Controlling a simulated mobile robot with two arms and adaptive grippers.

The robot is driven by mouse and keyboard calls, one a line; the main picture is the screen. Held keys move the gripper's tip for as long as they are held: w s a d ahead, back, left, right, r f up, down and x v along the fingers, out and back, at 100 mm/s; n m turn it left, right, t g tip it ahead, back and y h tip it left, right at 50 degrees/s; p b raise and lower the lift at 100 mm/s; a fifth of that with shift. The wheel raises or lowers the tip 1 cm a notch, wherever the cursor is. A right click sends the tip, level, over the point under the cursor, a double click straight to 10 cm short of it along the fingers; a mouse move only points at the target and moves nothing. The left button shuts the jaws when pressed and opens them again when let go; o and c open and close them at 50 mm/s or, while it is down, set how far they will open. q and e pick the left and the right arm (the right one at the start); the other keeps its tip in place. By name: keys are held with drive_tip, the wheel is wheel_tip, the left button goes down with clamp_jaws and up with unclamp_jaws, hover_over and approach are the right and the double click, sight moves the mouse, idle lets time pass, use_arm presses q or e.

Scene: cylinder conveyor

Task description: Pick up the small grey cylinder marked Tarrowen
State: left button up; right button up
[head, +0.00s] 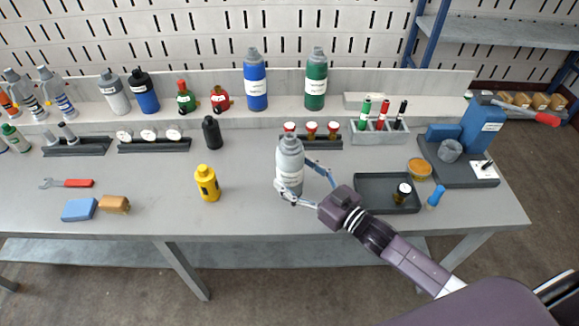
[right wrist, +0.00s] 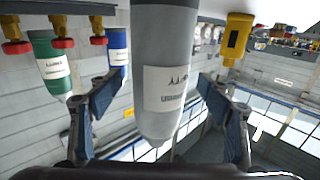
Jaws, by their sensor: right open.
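A grey cylinder (head: 290,168), shaped like a capped bottle with a pale label, stands upright on the workbench. My right gripper (head: 292,174) is open, with one finger on each side of the cylinder. In the right wrist view the cylinder (right wrist: 163,120) appears upside down between the two fingers, with a gap visible on both sides. Its label has dark writing that I cannot read. My left gripper is not in view.
A dark tray (head: 372,182) with a small dark jar lies right of the cylinder. A yellow bottle (head: 207,184) stands to its left. Red-capped vials (head: 311,130) stand in a rack just behind. Blue (head: 256,85) and green (head: 316,85) bottles stand on the back ledge. Bench between yellow bottle and cylinder is clear.

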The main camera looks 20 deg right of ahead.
drive_tip(key=shift+w+a+r, duration=0.1)
drive_tip(key=shift+w+a, duration=0.25)
drive_tip(key=shift+w, duration=0.3)
drive_tip(key=shift+w+a, duration=0.2)
drive_tip(key=shift+w, duration=0.25)
drive_tip(key=shift+c, duration=0.8)
drive_tip(key=c, duration=1.5)
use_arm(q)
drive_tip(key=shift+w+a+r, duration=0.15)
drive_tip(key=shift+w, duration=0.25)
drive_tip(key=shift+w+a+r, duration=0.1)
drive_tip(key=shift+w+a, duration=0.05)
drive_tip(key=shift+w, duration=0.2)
use_arm(e)
drive_tip(key=shift+c, duration=1)
drive_tip(key=shift+r, duration=0.1)
